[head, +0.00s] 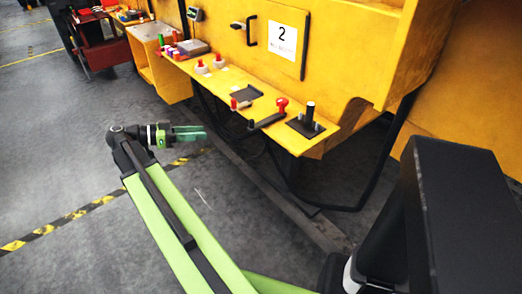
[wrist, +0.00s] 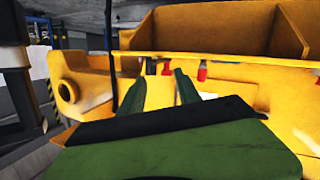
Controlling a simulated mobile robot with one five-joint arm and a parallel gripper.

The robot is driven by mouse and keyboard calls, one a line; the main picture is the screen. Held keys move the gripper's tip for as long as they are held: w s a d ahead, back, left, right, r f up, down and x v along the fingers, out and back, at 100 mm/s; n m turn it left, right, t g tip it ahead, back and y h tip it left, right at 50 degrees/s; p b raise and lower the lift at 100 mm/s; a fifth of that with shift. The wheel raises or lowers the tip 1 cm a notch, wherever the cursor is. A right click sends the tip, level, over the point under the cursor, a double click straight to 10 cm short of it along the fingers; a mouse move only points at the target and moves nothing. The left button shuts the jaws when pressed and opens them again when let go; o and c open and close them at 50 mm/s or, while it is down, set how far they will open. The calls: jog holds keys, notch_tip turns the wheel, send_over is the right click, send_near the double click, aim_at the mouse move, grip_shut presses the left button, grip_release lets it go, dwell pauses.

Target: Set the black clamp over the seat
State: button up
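A black bar with a red knob (head: 268,120), which looks like the black clamp, lies on the yellow ledge in the head view. Right of it, a black square plate carries an upright black post (head: 309,112). A flat dark pad (head: 246,93) lies further left. I cannot tell which of these is the seat. My gripper (head: 191,133) is over the floor in front of the ledge, apart from these things, its green fingers pointing right. In the wrist view my gripper (wrist: 161,86) has its fingers apart with nothing seen between them.
The yellow ledge (head: 325,133) runs along a yellow machine body with a panel marked 2 (head: 284,40). Red-and-white knobbed pieces (head: 219,62) and a grey block (head: 192,47) stand further left. Dark hoses hang below the ledge. The floor at left is open, with hazard tape.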

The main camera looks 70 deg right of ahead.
jog(key=s+d+m+g+b, duration=0.2)
jog(key=s+m, duration=0.1)
jog(key=m, duration=0.1)
send_near(261, 126)
jog(key=shift+g+y, duration=0.3)
jog(key=shift+g, duration=0.1)
jog(key=x, duration=0.3)
jog(key=r+x, duration=0.1)
jog(key=x, duration=0.6)
jog(key=shift+w+d+r+p, duration=0.15)
jog(key=shift+r+p, duration=0.1)
jog(key=shift+p, duration=0.05)
jog(key=shift+c, duration=0.4)
grip_shut()
